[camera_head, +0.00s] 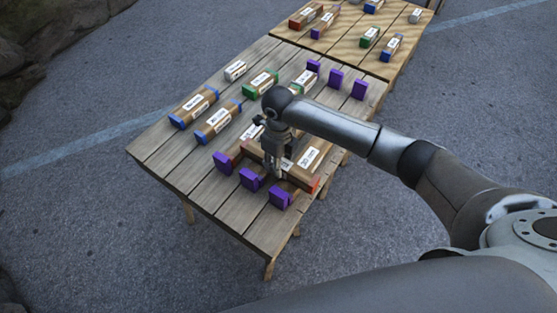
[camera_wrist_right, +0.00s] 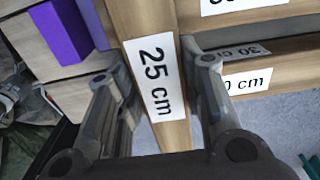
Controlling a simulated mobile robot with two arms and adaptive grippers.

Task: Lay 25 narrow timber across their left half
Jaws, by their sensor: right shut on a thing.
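My right gripper (camera_head: 275,168) is shut on a narrow timber (camera_head: 302,180) with reddish ends. In the right wrist view its label reads 25 cm (camera_wrist_right: 155,78), and it runs between the two fingers (camera_wrist_right: 160,105). It lies crosswise over three timbers with purple ends, close to their near ends (camera_head: 250,180). Their far purple ends (camera_head: 335,79) stand at the table's back right. Labels reading 30 cm (camera_wrist_right: 245,53) show beside the held timber. I cannot tell whether the held timber rests on them or is slightly above. My left gripper is not in view.
Blue-ended timbers (camera_head: 194,106), a green-ended timber (camera_head: 260,84) and a small pale block (camera_head: 235,70) lie on the table's left and back. A second table (camera_head: 345,45) behind holds several more pieces. The wooden table's (camera_head: 160,147) left front corner is bare.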

